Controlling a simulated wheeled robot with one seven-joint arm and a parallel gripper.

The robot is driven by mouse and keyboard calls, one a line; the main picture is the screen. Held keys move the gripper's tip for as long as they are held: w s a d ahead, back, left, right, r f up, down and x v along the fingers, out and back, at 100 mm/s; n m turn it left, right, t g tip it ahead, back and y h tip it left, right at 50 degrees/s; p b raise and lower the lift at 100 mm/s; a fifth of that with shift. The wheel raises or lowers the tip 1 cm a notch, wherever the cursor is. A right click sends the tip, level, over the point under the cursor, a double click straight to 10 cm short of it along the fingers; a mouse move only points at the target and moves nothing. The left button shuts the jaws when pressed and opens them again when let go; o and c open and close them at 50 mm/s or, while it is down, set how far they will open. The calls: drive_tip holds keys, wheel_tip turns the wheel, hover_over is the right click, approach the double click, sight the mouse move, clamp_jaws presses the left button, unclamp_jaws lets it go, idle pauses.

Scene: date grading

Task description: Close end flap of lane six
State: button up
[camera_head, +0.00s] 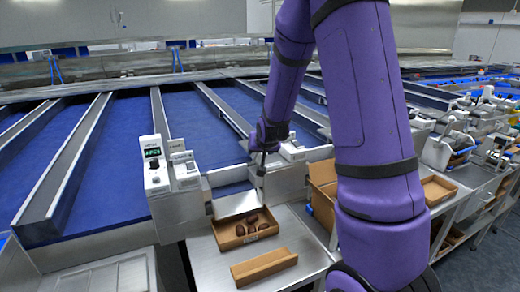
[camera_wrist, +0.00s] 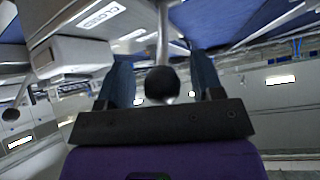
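A pale metal flap (camera_head: 236,204) slopes down from the end of a blue lane, above a cardboard box of dates. It looks lowered. A thin upright rod (camera_head: 261,168) stands at the flap's right side, with my gripper (camera_head: 265,142) at its top. In the wrist view, a round black knob (camera_wrist: 162,82) on a metal rod (camera_wrist: 163,35) sits between the two fingers of my gripper (camera_wrist: 164,85). Gaps show on both sides of the knob, so the fingers look open around it. No lane number is readable on the flap.
The cardboard box (camera_head: 225,240) holding several dates (camera_head: 252,224) stands on a steel shelf (camera_head: 212,268) below the flap. A display unit (camera_head: 154,165) stands left of the flap. Another box (camera_head: 322,190) is at right.

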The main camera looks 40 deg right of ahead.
drive_tip(key=shift+r, duration=0.1)
drive_tip(key=shift+s+a+r, duration=0.2)
drive_tip(key=shift+s+r, duration=0.1)
drive_tip(key=shift+r, duration=0.15)
drive_tip(key=v, duration=0.9)
drive_tip(key=shift+s, duration=0.25)
drive_tip(key=shift+r, duration=0.1)
drive_tip(key=s+a+r+n+g+y, duration=0.1)
drive_tip(key=s+a+r+n+y, duration=0.2)
drive_tip(key=s+a+r, duration=0.55)
drive_tip(key=s+a+r+n+g, duration=0.1)
drive_tip(key=s+a+r, duration=0.1)
drive_tip(key=s, duration=0.6)
drive_tip(key=s+a+r+n+g, duration=0.1)
drive_tip(key=s+a+r, duration=0.1)
drive_tip(key=s, duration=0.7)
drive_tip(key=shift+a+n, duration=0.4)
drive_tip(key=shift+a, duration=0.3)
